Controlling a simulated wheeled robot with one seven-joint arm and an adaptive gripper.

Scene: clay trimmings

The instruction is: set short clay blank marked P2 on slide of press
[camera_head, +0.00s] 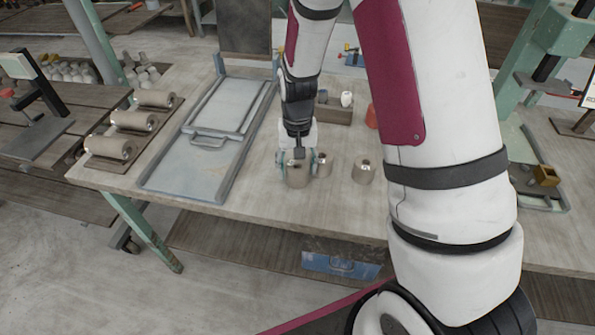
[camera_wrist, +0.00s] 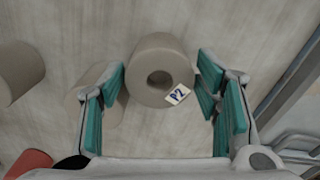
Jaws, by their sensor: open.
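The short clay blank marked P2 (camera_wrist: 148,58) is a grey-beige cylinder with a hole in its top and a white P2 tag. It stands upright on the table, and in the head view the blank (camera_head: 297,178) is below my gripper (camera_head: 297,160). My gripper is open, and its teal fingers (camera_wrist: 162,92) are on either side of the blank in the wrist view. I cannot tell whether they touch it. The press slide (camera_head: 203,160), a pale blue-grey plate with a handle, lies to the left in the head view with nothing on it.
A second blank (camera_head: 325,165) stands close beside P2, partly behind a finger in the wrist view. A third blank (camera_head: 363,172) is further right. A rack with several clay rolls (camera_head: 132,120) lies left of the slide.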

